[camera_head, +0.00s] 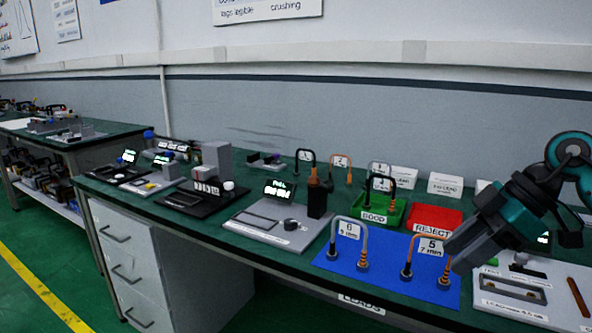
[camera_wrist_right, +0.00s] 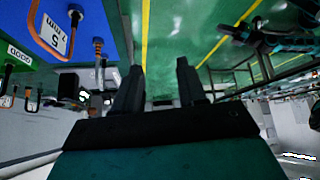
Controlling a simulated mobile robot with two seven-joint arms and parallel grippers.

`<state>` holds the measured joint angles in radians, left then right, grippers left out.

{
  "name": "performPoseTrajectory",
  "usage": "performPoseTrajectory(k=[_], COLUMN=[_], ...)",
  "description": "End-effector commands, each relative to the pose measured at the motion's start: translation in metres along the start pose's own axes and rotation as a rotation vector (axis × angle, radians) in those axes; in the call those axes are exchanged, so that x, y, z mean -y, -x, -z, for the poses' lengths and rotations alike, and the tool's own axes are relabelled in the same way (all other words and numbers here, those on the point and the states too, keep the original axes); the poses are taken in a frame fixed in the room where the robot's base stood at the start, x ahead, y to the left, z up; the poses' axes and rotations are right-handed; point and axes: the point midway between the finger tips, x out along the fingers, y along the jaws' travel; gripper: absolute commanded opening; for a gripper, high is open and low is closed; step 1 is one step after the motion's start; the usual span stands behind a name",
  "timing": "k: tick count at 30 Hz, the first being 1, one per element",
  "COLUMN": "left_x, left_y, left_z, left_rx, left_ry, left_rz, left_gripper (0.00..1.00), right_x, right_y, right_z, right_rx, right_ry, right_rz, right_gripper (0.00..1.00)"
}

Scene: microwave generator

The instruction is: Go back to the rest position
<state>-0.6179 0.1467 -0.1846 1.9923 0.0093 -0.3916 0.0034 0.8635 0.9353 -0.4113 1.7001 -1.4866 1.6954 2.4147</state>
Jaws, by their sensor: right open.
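My right gripper (camera_head: 455,262) is in the right part of the head view, over the front right of the green bench and close to the lead marked 5. In the right wrist view its two dark fingers (camera_wrist_right: 160,85) stand apart with nothing between them. The lead marked 5 (camera_head: 409,272) stands on the blue mat; it also shows in the right wrist view (camera_wrist_right: 57,40). Black and teal parts of an arm (camera_wrist_right: 262,38) show at the upper right of the right wrist view. No left gripper can be made out.
The blue mat (camera_head: 375,268) also holds a lead marked 6 (camera_head: 347,237). Behind it are a green GOOD tray (camera_head: 396,212) and a red REJECT tray (camera_head: 455,218). A tester (camera_head: 285,215) stands left of the mat. A grey fixture (camera_head: 510,293) lies right of it.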

Motion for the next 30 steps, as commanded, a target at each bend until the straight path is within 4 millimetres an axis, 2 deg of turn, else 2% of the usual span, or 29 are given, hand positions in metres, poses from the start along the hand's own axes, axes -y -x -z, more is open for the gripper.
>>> performPoseTrajectory(k=[1,3,7,9,12,16,20,23,26,27,30], left_x=[0.001,0.002,0.003,0.004,0.004,0.006,0.007,0.008,0.010,0.010,0.011], left_y=[0.001,0.001,0.002,0.004,0.007,0.009,0.012,0.014,0.017,0.018,0.019], left_z=[0.003,0.006,0.010,0.011,0.011,0.014,0.015,0.013,0.014,0.014,0.017], left_rx=[-0.002,-0.007,-0.010,-0.008,-0.006,-0.010,-0.005,0.003,0.006,0.006,0.003], left_ry=[-0.001,-0.003,-0.005,-0.006,-0.006,-0.007,-0.008,-0.008,-0.008,-0.008,-0.007], left_rz=[0.001,0.004,0.007,0.008,0.010,0.013,0.017,0.020,0.024,0.025,0.028], left_gripper=[0.00,0.00,0.00,0.00,0.00,0.00,0.00,0.00,0.00,0.00,0.00], right_x=[0.008,0.019,0.043,0.054,0.061,0.056,0.045,0.046,0.064,0.076,0.112], right_y=[-0.020,-0.043,-0.078,-0.091,-0.101,-0.111,-0.131,-0.158,-0.194,-0.210,-0.242], right_z=[0.012,0.032,0.069,0.088,0.106,0.105,0.072,0.028,-0.025,-0.046,-0.089], right_rx=[-0.087,-0.228,-0.548,-0.741,-0.991,-1.194,-1.211,-1.093,-0.884,-0.788,-0.578], right_ry=[0.065,0.158,0.292,0.327,0.311,0.176,-0.052,-0.257,-0.452,-0.522,-0.644], right_rz=[0.043,0.080,0.098,0.056,-0.073,-0.327,-0.610,-0.788,-0.895,-0.910,-0.899], right_gripper=[0.41,0.41,0.41,0.41,0.41,0.41,0.41,0.41,0.41,0.41,0.41])
